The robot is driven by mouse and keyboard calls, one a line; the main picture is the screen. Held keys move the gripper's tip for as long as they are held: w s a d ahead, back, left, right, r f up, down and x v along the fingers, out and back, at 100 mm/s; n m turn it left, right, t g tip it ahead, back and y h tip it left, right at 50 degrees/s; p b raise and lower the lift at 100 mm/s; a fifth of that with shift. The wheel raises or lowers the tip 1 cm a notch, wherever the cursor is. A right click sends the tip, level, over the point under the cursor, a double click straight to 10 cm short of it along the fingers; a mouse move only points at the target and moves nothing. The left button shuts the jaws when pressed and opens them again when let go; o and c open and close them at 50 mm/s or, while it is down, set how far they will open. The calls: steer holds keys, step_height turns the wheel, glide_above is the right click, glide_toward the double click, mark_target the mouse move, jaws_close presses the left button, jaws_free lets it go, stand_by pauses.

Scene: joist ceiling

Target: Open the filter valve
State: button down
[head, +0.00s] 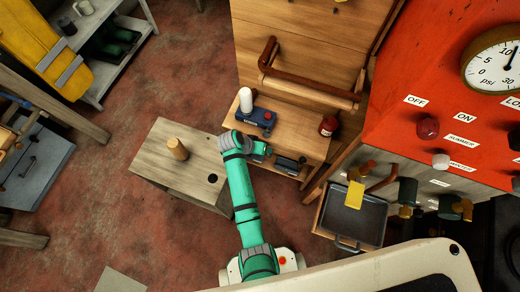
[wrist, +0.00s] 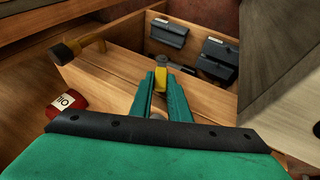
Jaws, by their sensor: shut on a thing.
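My gripper (head: 268,152) is over the wooden bench, right of my green forearm, in the head view. In the wrist view my gripper's green fingers (wrist: 161,74) are shut on a small yellow handle-like piece (wrist: 160,78). A grey rounded part shows just beyond it. A blue unit (head: 262,117) with a white cylinder (head: 246,100) and a red knob stands on the bench, above my gripper in the head view.
Dark boxes (wrist: 220,50) lie close by. A red panel (head: 430,75) with knobs and a metal tray (head: 352,222) are at right. A low table (head: 150,160) is at left.

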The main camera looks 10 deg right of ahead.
steer(key=shift+s+a+f, duration=0.15)
steer(key=c, duration=1.7)
jaws_free()
steer(key=shift+c, duration=0.2)
steer(key=shift+o, duration=0.3)
steer(key=v, duration=1)
steer(key=shift+r, duration=0.45)
steer(key=shift+a, duration=0.1)
